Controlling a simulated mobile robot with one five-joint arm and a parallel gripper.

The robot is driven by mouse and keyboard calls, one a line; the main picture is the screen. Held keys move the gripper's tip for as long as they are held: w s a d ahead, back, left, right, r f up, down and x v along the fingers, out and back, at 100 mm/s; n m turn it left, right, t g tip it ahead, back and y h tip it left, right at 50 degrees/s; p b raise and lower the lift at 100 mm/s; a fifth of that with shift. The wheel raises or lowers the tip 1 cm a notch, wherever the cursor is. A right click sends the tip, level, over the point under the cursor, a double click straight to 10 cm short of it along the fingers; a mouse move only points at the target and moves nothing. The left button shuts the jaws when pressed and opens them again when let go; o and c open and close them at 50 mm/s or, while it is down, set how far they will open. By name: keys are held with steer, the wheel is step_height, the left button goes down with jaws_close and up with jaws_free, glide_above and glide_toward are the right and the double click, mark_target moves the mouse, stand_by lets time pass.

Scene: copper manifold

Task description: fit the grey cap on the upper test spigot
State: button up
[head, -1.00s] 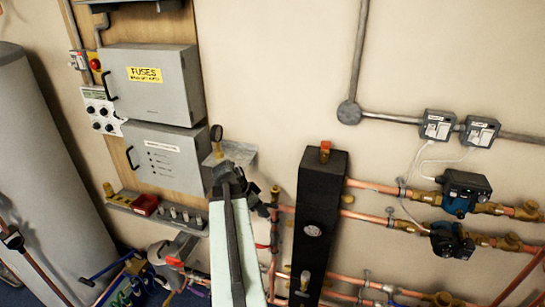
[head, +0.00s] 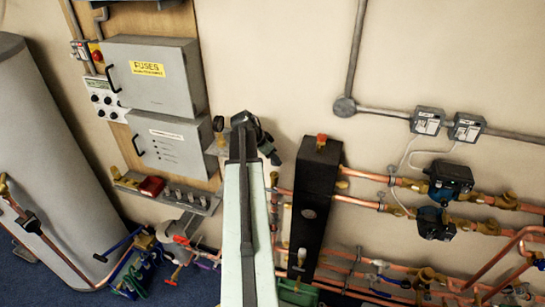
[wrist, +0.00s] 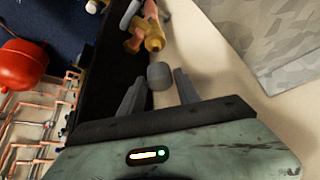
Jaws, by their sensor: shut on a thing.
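In the wrist view, the grey cap (wrist: 160,75) is a short, rounded cylinder between the two fingers of my gripper (wrist: 158,88), which is shut on it. A brass fitting (wrist: 153,38) on a copper stub lies just beyond the cap, with a visible gap between them. It may be the upper test spigot, but I cannot tell for sure. In the head view, my gripper (head: 245,125) is in front of the wall, right of the lower grey box; the cap cannot be made out there. A small brass end (head: 274,178) shows right of my arm.
A tall black column (head: 312,190) stands right of my arm; in the wrist view it (wrist: 118,65) runs close on the left. Copper pipes with pumps (head: 450,180) spread to the right. A grey shelf (head: 165,190) is at left. The wall above my gripper is clear.

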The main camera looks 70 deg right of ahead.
mark_target(272, 173)
steer(key=shift+f+b, duration=1.9)
steer(key=shift+f, duration=0.2)
steer(key=shift+a+f+b, duration=0.1)
steer(key=shift+f+b, duration=0.85)
steer(key=shift+f, duration=0.05)
steer(key=o, duration=1.4)
steer(key=shift+r, duration=0.1)
steer(key=shift+w, duration=0.1)
steer(key=p+v, duration=0.7)
steer(key=shift+a+r, duration=0.15)
steer(key=shift+r, duration=0.15)
steer(key=shift+w, duration=0.1)
